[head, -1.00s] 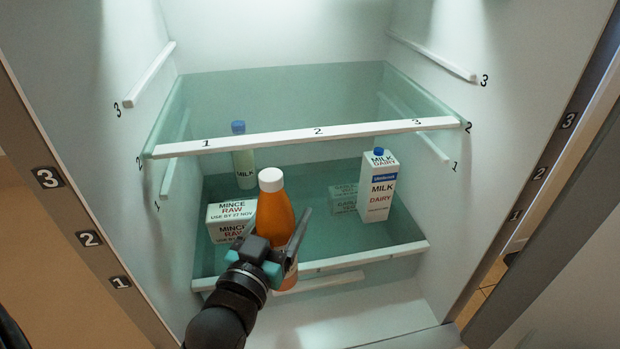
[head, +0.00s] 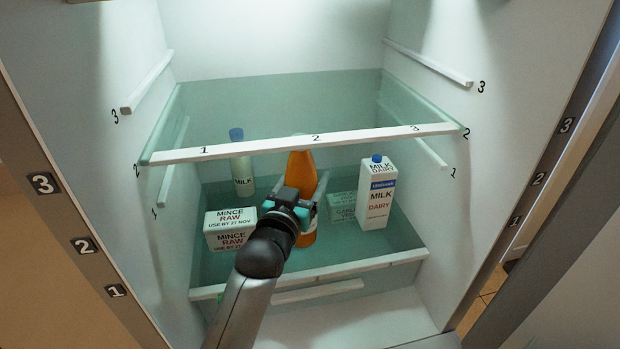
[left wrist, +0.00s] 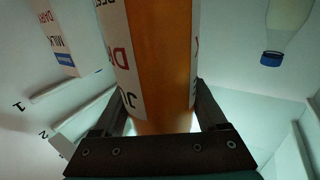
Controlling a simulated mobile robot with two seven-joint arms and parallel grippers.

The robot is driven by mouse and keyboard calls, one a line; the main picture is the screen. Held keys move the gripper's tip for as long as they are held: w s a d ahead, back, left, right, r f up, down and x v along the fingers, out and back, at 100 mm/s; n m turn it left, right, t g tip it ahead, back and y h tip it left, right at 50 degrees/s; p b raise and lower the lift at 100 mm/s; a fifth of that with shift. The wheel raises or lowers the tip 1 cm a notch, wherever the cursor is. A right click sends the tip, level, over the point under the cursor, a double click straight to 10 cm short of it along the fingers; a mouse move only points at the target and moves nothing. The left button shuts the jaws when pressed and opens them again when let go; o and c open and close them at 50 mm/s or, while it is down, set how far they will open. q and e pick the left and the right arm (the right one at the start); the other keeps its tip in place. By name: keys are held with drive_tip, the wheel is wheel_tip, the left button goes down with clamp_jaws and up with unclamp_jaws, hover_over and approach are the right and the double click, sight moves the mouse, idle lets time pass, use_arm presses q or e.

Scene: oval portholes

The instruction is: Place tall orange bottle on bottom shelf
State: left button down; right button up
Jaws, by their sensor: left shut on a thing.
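The tall orange bottle (head: 301,172) is upright inside the fridge, over the bottom shelf (head: 340,268). Its cap is hidden behind the front strip of the shelf above. My left gripper (head: 302,208) is shut around the bottle's body from the front. The bottle (left wrist: 162,60) fills the middle of the left wrist view between the two fingers (left wrist: 160,120). I cannot tell whether the bottle's base touches the shelf. My right gripper is not in view.
On the bottom shelf, a mince box (head: 230,230) stands left, a milk bottle (head: 242,170) back left, and a milk carton (head: 377,195) right with another box (head: 342,205) beside it. The upper shelf's front strip (head: 250,145) crosses close above.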

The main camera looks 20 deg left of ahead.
use_arm(q)
drive_tip(key=w, duration=0.1)
drive_tip(key=w+f, duration=0.1)
drive_tip(key=shift+w+a+f, duration=0.1)
drive_tip(key=shift+w+a, duration=0.05)
drive_tip(key=shift+w, duration=0.15)
drive_tip(key=shift+b, duration=0.3)
drive_tip(key=shift+f, duration=0.2)
unclamp_jaws()
drive_tip(key=shift+f, duration=0.15)
